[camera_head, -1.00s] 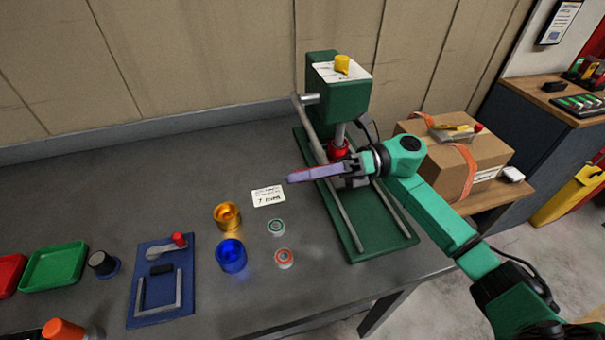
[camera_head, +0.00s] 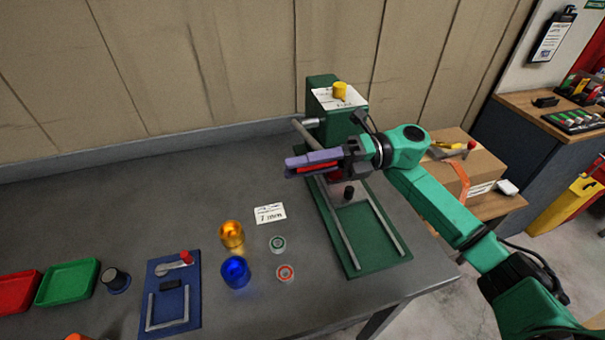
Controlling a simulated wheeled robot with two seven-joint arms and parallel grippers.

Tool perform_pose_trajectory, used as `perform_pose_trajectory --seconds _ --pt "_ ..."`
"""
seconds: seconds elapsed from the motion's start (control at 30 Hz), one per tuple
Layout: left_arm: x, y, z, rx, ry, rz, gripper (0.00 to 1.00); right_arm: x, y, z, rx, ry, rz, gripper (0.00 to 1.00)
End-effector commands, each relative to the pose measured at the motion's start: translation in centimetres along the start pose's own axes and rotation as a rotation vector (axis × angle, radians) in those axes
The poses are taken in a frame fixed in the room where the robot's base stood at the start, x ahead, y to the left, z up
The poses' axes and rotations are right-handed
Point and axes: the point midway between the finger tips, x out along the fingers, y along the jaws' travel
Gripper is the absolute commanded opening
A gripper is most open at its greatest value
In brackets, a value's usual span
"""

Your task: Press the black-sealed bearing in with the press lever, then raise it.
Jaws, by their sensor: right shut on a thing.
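The green press (camera_head: 322,92) stands at the back right of the table, with its bed and two rails toward the front. Its grey lever (camera_head: 303,132) runs from the pivot down to my right gripper (camera_head: 305,165). The gripper's purple fingers are shut on the red lever grip (camera_head: 318,169), which shows between them. A small black piece (camera_head: 348,192) stands just below the gripper over the press bed; I cannot tell whether it is the black-sealed bearing. The gripper and forearm hide the ram. My left gripper is not in view.
A green-ringed bearing (camera_head: 277,243) and a red-ringed bearing (camera_head: 285,273) lie left of the press. Near them are a gold cup (camera_head: 231,235), a blue cup (camera_head: 235,271) and a label card (camera_head: 270,213). A blue fixture (camera_head: 188,318) and a green tray (camera_head: 67,284) lie farther left.

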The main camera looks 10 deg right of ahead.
Motion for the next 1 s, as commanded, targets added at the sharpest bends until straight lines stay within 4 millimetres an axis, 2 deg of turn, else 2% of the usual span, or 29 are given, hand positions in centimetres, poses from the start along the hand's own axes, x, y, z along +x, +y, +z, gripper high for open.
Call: perform_pose_trajectory --seconds 0.03,0.2,0.43,0.83,0.87,0.9,1.0 --pt "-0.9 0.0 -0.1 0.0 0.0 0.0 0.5 -0.1 1.1 0.7 0.023 -0.003 -0.003 0.0" --pt "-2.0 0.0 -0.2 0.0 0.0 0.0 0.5 -0.1 2.4 1.9 0.109 -0.003 -0.002 0.0" --pt "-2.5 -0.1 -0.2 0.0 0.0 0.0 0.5 -0.1 3.0 2.7 0.166 -0.004 -0.001 0.0" --pt "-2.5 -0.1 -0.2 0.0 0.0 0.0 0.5 -0.2 3.4 3.0 0.168 -0.011 0.005 0.0" --pt "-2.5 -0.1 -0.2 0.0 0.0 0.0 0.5 -0.2 3.4 3.0 0.167 -0.01 0.005 0.45" --pt "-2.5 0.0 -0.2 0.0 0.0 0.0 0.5 -0.1 3.4 3.0 0.167 -0.01 0.004 0.59" --pt "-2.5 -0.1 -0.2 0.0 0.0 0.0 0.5 -0.1 3.3 3.0 0.169 -0.008 0.003 0.59"
